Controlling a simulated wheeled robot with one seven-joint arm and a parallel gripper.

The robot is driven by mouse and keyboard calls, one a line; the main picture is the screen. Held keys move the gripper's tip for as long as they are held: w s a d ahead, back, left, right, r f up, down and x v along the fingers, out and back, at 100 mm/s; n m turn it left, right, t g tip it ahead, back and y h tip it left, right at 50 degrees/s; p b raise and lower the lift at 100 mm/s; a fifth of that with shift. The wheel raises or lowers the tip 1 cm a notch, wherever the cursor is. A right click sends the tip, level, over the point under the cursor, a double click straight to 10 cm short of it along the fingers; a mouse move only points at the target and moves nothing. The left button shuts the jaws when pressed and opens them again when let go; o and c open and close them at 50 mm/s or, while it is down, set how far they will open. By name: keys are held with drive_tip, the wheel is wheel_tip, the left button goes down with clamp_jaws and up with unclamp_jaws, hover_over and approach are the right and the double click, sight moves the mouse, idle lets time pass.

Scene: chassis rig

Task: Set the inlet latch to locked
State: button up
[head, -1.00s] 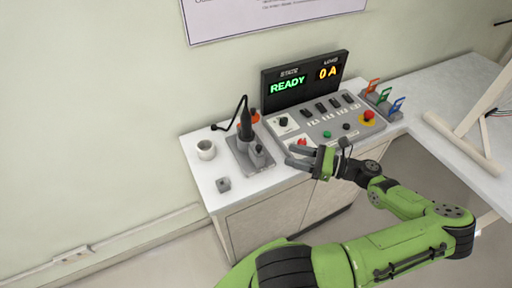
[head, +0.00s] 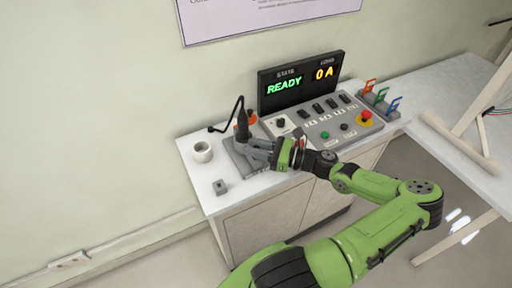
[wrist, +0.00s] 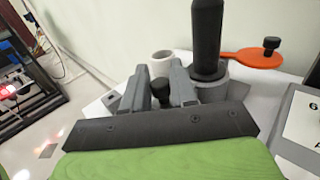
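The inlet block (head: 240,160) is a grey fixture on the white cabinet top. A black upright plug with a cable (head: 242,126) stands in it; the wrist view shows the plug (wrist: 207,40) in a round grey socket. An orange lever (wrist: 245,58) with a black knob extends right from the socket; orange also shows in the head view (head: 252,118). I cannot tell which part is the latch or its setting. My gripper (head: 258,148) is over the block's front part, fingers apart. In the wrist view, a dark knob (wrist: 160,90) shows between the fingers; contact is unclear.
A white cup (head: 202,152) and a small grey cube (head: 220,187) are on the left of the cabinet top.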

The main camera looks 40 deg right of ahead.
clamp_jaws()
drive_tip(key=shift+w+d+r+p, duration=0.1)
drive_tip(key=shift+w+d+p, duration=0.1)
drive_tip(key=shift+w+p, duration=0.45)
drive_tip(key=shift+w+d+r+p, duration=0.1)
drive_tip(key=shift+w+d+p, duration=0.1)
drive_tip(key=shift+w+p, duration=0.35)
drive_tip(key=o, duration=0.5)
unclamp_jaws()
drive_tip(key=shift+w, duration=0.1)
drive_tip(key=shift+o, duration=0.2)
drive_tip(key=shift+f, duration=0.15)
drive_tip(key=v, duration=1.5)
drive_tip(key=shift+s+p, duration=0.3)
drive_tip(key=shift+s, duration=0.1)
